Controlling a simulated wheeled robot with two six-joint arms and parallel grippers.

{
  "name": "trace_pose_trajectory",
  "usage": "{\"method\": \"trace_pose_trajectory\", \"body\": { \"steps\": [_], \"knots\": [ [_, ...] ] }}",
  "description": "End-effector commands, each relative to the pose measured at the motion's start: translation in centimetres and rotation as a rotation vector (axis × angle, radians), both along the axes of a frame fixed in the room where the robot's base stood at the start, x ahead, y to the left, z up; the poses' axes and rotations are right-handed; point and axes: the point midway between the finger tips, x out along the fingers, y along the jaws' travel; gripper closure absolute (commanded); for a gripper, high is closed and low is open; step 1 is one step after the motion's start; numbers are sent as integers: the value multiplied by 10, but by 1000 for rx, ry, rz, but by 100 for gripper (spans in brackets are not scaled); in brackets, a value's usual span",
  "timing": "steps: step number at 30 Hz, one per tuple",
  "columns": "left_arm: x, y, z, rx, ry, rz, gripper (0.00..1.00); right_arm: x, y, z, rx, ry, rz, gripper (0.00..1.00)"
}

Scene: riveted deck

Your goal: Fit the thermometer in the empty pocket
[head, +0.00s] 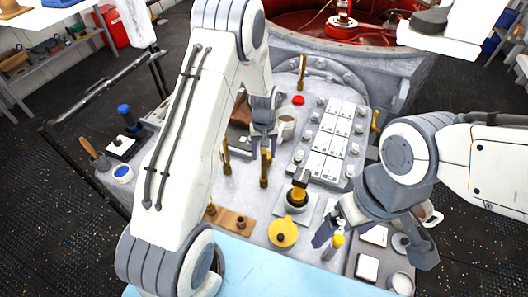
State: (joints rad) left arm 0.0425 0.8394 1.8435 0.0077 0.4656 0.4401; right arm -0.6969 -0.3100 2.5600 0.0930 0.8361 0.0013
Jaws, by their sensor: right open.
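I cannot pick out a thermometer for certain. A small upright piece with a yellow top (337,241) stands by the inner finger of my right gripper (375,243), which is open with its fingers wide apart above the front right of the deck. A grey tray (352,262) with several pale square and round pieces lies under and beside it. I cannot tell which pocket is empty. My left gripper (263,148) points down over the deck's middle, its two fingers apart with nothing clear between them, near a grey cup (286,127).
Upright brass-coloured handles (265,170) stand near my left gripper. A yellow round lid (283,233), a black-and-yellow knobbed piece (298,195) and a wooden block (230,220) lie in front. A white panel bank (328,140) and a red-lined drum (340,35) are behind.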

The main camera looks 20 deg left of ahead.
Motion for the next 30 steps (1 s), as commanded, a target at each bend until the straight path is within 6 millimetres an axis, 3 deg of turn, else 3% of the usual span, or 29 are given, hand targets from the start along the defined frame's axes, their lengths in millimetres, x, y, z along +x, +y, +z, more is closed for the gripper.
{"method": "trace_pose_trajectory", "body": {
  "steps": [5, 19, 30],
  "knots": [
    [1, 0, 10, 0, -2, 0, 40, 0, 0, -4, 0, 0, 0, 0],
    [2, 0, 93, 0, -4, 0, 40, 0, 0, -21, 0, 0, 1, 0],
    [1, 0, 105, 0, 0, 0, 40, 0, 0, -22, 0, 0, 1, 0]
  ]
}}
